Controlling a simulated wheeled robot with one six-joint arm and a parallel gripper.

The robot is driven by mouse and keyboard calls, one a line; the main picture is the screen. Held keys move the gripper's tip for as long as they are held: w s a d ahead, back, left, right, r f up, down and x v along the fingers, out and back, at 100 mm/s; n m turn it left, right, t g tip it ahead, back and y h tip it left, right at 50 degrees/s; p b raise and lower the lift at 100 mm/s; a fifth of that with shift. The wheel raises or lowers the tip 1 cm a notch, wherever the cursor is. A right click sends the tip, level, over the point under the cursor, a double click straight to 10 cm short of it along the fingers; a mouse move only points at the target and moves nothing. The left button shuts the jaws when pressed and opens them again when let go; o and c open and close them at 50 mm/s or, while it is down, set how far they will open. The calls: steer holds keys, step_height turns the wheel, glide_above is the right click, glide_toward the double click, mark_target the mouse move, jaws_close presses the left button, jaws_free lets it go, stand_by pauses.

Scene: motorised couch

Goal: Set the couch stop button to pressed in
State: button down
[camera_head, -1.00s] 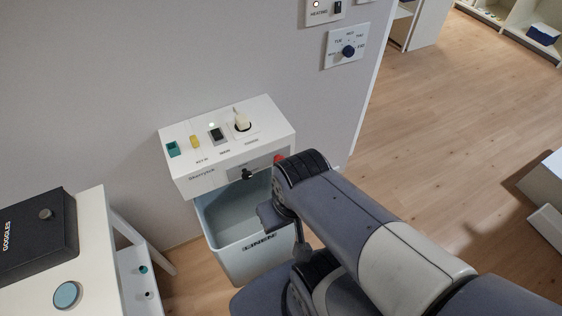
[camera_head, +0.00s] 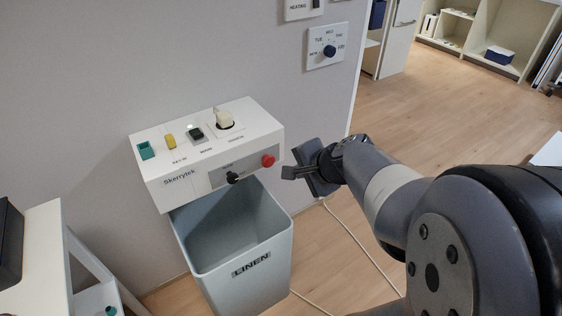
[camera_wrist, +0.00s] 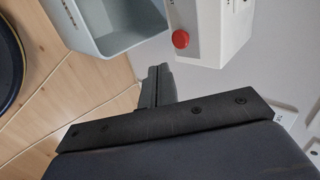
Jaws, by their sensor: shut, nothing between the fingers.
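The white control box (camera_head: 165,187) is fixed to the wall and bears the label "Skerrytek". A red round button (camera_head: 268,160) is on the right end of its front face. It also shows in the wrist view (camera_wrist: 181,39), standing out from the white box; whether it is pressed in I cannot tell. My gripper (camera_head: 285,173) is shut and empty, a short way right of the red button and apart from it. In the wrist view the shut fingers (camera_wrist: 158,72) point up the picture, below and left of the button.
A black knob (camera_head: 233,178) is left of the red button. The box top carries a teal switch (camera_head: 146,150), a yellow one (camera_head: 170,141), a black rocker (camera_head: 195,134) and a cream knob (camera_head: 224,118). A LINEN bin (camera_head: 205,262) stands below. A dial panel (camera_head: 325,48) is on the wall.

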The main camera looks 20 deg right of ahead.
steer(key=d, duration=0.1)
steer(key=b, duration=0.2)
glide_toward(270, 164)
step_height(270, 164, down, 4)
steer(key=w+a, duration=0.1)
steer(key=w, duration=0.1)
steer(key=shift+w+a+f+m, duration=0.1)
steer(key=shift+w+a+m, duration=0.05)
steer(key=shift+w, duration=0.3)
steer(key=shift+w+a+f+m, duration=0.15)
steer(key=shift+w, duration=0.3)
